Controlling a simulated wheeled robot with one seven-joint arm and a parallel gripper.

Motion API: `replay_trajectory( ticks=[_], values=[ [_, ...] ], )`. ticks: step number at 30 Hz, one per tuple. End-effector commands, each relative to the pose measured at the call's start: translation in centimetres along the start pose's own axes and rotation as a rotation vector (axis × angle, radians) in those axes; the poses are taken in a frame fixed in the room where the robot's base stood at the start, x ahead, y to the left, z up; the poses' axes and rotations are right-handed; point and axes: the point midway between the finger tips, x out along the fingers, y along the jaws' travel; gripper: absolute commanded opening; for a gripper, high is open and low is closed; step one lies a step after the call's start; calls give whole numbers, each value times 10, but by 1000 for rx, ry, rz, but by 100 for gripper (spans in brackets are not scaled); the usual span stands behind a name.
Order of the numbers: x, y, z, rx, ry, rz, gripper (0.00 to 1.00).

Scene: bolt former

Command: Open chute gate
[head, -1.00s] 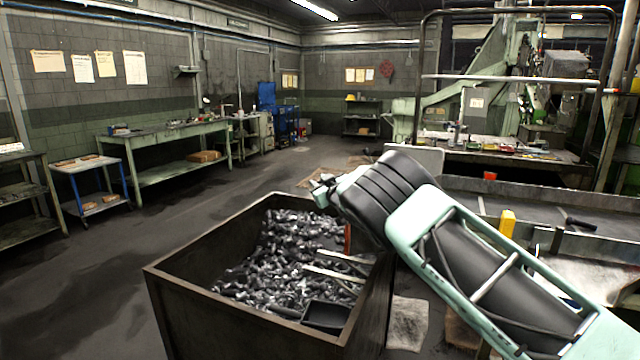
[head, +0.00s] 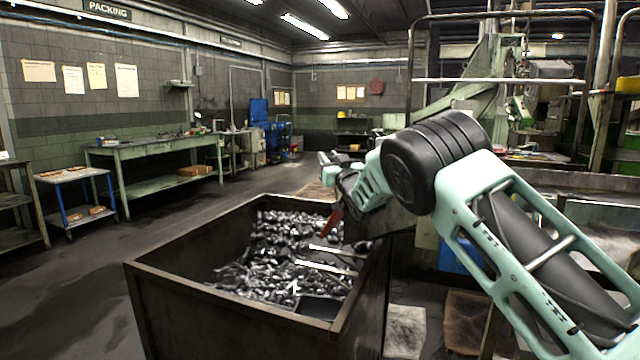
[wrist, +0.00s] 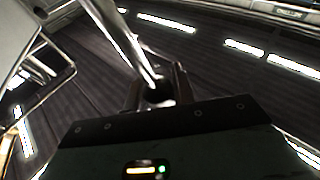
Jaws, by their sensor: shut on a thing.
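In the wrist view my gripper (wrist: 160,92) is shut around a shiny metal rod (wrist: 125,38) that runs up and to the left. I take the rod for the chute gate's handle, but its other end is out of frame. In the head view my gripper (head: 328,162) is above the far right side of the bolt bin, partly hidden by my wrist. A red-orange strip (head: 335,222) hangs just below it, tilted. I cannot tell whether it belongs to the gate. The gate plate itself is not clearly visible behind my arm.
A dark steel bin (head: 235,315) full of bolts (head: 275,262) stands in front, with two pale bars (head: 325,268) over its right side. The machine (head: 475,90) stands behind at right. A green bench (head: 165,148) and blue cart (head: 75,176) line the left; floor between is clear.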

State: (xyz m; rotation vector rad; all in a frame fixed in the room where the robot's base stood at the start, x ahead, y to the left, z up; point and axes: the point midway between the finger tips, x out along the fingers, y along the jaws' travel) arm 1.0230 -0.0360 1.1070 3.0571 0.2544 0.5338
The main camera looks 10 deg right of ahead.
Motion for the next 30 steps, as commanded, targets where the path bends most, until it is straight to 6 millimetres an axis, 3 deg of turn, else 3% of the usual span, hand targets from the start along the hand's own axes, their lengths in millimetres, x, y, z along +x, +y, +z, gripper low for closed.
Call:
replay_trajectory(
  ticks=[1, 12, 30],
  values=[
    [-8, 4, 8, 30, 33, 12, 0],
    [-31, 29, -4, 197, 212, 81, 0],
    [-41, 41, -11, 288, 304, 116, 0]
  ],
)
